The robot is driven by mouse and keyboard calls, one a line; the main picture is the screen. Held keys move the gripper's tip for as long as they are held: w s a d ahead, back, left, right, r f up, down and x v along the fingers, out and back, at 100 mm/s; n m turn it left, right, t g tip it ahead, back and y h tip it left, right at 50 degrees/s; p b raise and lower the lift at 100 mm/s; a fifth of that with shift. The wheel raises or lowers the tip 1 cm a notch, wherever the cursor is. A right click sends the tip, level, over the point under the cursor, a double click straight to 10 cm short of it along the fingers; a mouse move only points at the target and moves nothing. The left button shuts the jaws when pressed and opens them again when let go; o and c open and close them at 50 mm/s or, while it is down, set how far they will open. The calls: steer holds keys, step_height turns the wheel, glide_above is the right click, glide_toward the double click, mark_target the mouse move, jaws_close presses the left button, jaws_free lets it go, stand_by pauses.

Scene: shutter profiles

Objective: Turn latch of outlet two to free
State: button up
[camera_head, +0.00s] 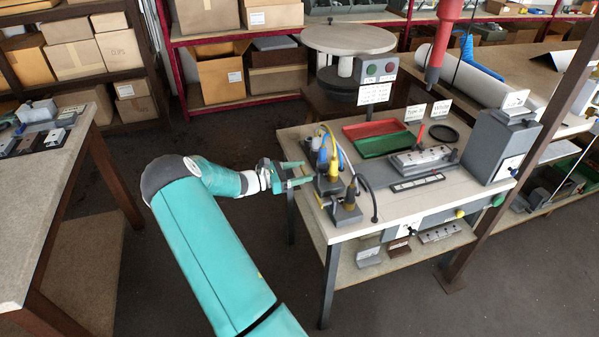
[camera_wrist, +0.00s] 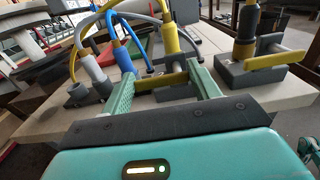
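Several dark grey outlet blocks with plugs and cables stand at the near left edge of the workbench. In the wrist view they carry a grey plug (camera_wrist: 94,74), a blue plug (camera_wrist: 123,56), a yellow plug (camera_wrist: 170,38) and a dark-and-yellow plug (camera_wrist: 246,36). A yellow latch bar (camera_wrist: 174,80) lies crosswise between my gripper's fingers. Another yellow latch bar (camera_wrist: 275,61) sticks out from the right outlet block. My gripper (camera_wrist: 162,78) is open, its green fingers apart; I cannot tell whether they touch the bar. It also shows in the head view (camera_head: 298,174). No outlet number is readable.
The floor left of the bench is clear.

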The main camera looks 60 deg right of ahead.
steer(key=shift+c, duration=0.8)
steer(key=shift+m, duration=0.3)
steer(key=shift+s+a+r+m, duration=0.25)
steer(key=shift+s+a+m, duration=0.1)
steer(key=shift+m, duration=2.55)
steer(key=shift+s+a+r+m, duration=0.2)
steer(key=shift+s+a+m, duration=0.1)
steer(key=shift+m, duration=2.6)
steer(key=shift+s+a+r+m, duration=0.25)
steer(key=shift+a+m, duration=0.1)
steer(key=shift+m, duration=2.55)
steer(key=o, duration=1)
steer(key=shift+s, duration=0.1)
